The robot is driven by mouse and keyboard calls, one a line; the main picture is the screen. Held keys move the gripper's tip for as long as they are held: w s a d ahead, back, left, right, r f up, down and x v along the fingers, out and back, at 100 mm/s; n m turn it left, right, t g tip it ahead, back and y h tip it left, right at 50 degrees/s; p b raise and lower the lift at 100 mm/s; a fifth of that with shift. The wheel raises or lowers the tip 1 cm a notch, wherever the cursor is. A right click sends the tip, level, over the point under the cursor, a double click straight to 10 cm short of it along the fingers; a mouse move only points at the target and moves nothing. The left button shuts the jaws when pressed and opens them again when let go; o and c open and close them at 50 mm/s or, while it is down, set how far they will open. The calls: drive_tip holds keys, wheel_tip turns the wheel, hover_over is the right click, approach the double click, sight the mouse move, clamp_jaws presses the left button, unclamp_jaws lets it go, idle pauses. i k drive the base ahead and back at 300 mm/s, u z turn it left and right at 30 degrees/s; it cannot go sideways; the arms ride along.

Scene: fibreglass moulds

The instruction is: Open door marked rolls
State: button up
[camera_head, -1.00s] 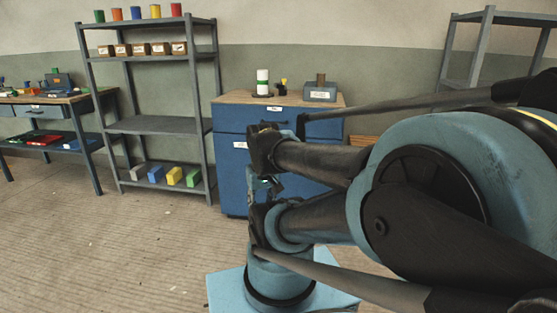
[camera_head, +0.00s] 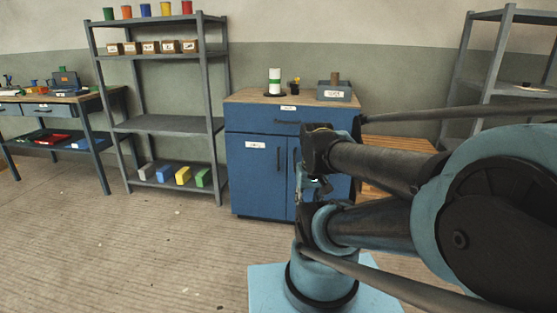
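A blue cabinet (camera_head: 240,190) with a wooden top stands against the wall in the middle. It has a wide drawer (camera_head: 262,120) above two doors, all shut as far as I can see. The left door (camera_head: 258,185) has a white label too small to read and a dark upright handle (camera_head: 278,158) near its right edge. The right door (camera_head: 293,190) is mostly hidden behind my arm, so its label is not visible. My gripper (camera_head: 316,183) shows only in part between my arm links, in front of the right door; its fingers are too hidden to judge.
A grey shelf rack (camera_head: 170,124) with coloured cans, boxes and blocks stands left of the cabinet. A workbench (camera_head: 70,97) is at far left, another rack (camera_head: 510,105) at right. A white-green roll (camera_head: 275,82) and a grey box (camera_head: 334,93) stand on the cabinet. The left floor is clear.

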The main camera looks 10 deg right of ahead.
sight(256, 164)
drive_tip(key=i, duration=1)
